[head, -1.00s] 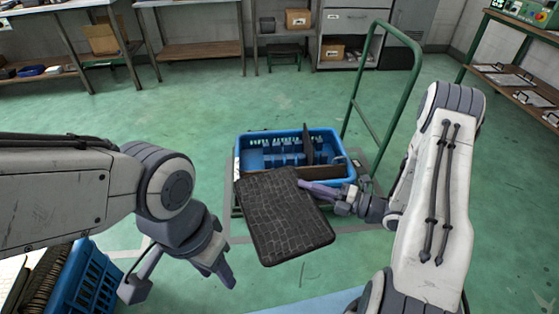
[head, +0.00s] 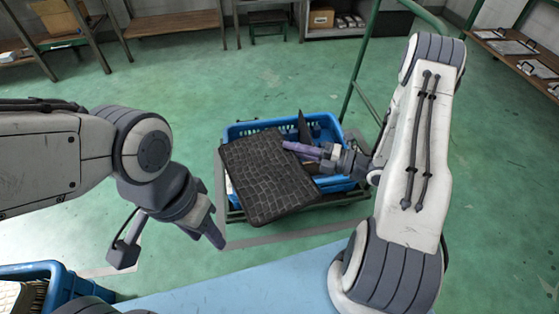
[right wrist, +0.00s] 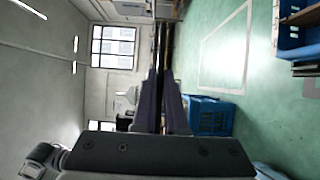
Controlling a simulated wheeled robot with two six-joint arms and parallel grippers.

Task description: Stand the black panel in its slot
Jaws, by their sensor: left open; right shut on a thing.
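The black panel (head: 262,185), dark with a crackled pattern, is tilted in the head view and covers much of the blue crate (head: 329,117). My right gripper (head: 291,148) is shut on the panel's upper right edge. In the right wrist view the panel (right wrist: 161,45) shows nearly edge-on beyond the closed fingers. Another dark panel (head: 304,127) stands upright in the crate. The crate's left and front parts, and most slots, are hidden behind the held panel. My left gripper (head: 172,246) is open and empty, left of the crate and apart from the panel.
The crate sits on a trolley with a green handle (head: 368,65) at its back right. A second blue crate (head: 75,285) holding things is at the lower left. Benches and shelves line the back and right. Green floor is clear behind the crate.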

